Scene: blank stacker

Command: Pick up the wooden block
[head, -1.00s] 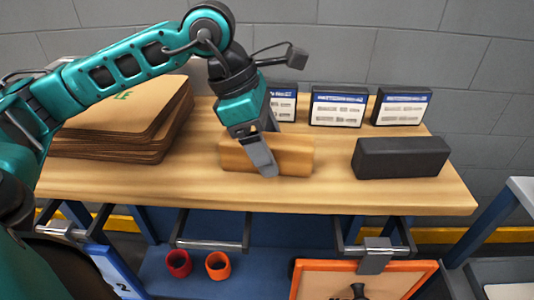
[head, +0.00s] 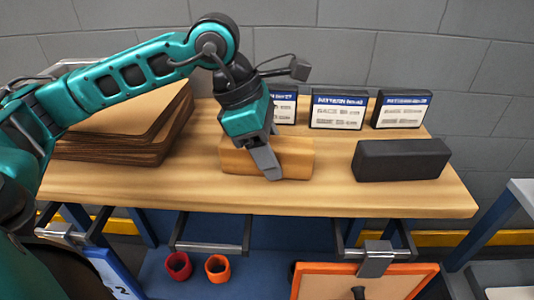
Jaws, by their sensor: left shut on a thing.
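The wooden block (head: 295,157) is a light brown oblong on the wooden bench top (head: 320,196), near its middle. My left gripper (head: 265,163) reaches down onto the block from above and is shut on it. One finger shows against the block's front face; the far finger is hidden behind the block. The block appears to rest on the bench top. My right gripper is not in view.
A dark block (head: 402,160) lies to the right on the bench. Several labelled boxes (head: 338,110) stand behind. A stack of brown boards (head: 120,130) is at the left.

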